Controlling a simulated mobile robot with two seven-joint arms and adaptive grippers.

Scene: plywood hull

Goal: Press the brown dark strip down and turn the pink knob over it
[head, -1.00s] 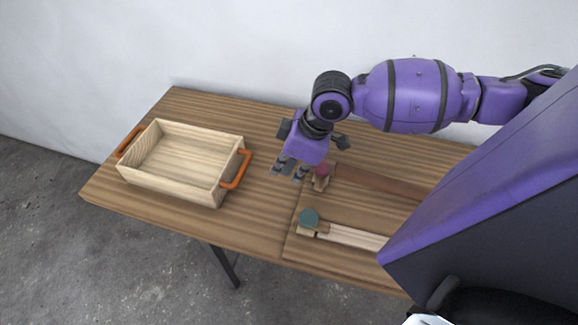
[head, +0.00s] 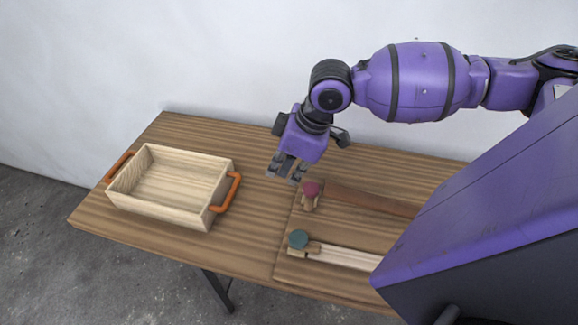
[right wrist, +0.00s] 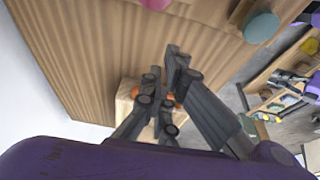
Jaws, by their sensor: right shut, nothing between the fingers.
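The pink knob (head: 312,188) stands on a small wooden block at the left end of the brown dark strip (head: 368,201). The strip runs right until my own body hides it. Whether its left end lies flat is too small to tell. My right gripper (head: 284,176) is shut and empty, above the table, just left of the pink knob and apart from it. In the right wrist view the closed fingers (right wrist: 178,55) are in the middle, and the pink knob (right wrist: 155,4) is cut off at the top edge.
A teal knob (head: 298,239) on a block sits at the left end of a pale strip (head: 345,257), nearer the front. A wooden tray (head: 168,212) with orange handles stands on the left. The table between tray and knobs is clear. A white wall is behind.

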